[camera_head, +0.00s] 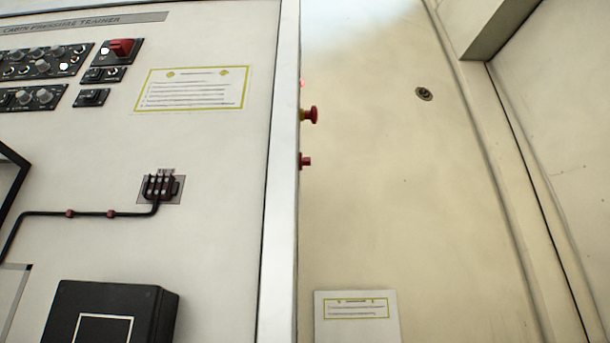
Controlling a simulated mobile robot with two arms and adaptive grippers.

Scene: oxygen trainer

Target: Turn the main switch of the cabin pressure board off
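The cabin pressure board (215,190) is a pale upright panel filling the left half of the head view, with "CABIN PRESSURE TRAINER" lettered along its top left. A red switch (122,47) on a dark plate sits at its upper left. A red mushroom button (311,115) with a yellowish base sticks out from the board's right edge. A smaller red knob (306,161) sits just below it. A faint red glow (302,83) shows above. I cannot tell which of these is the main switch, nor its position. Neither of my grippers is in view.
Dark knob panels (38,62), a yellow-bordered label (192,90), a terminal block (160,187) with a black cable and a black box (110,312) are on the board. A beige wall (430,220) stands to the right, with a small sign (357,318) low down.

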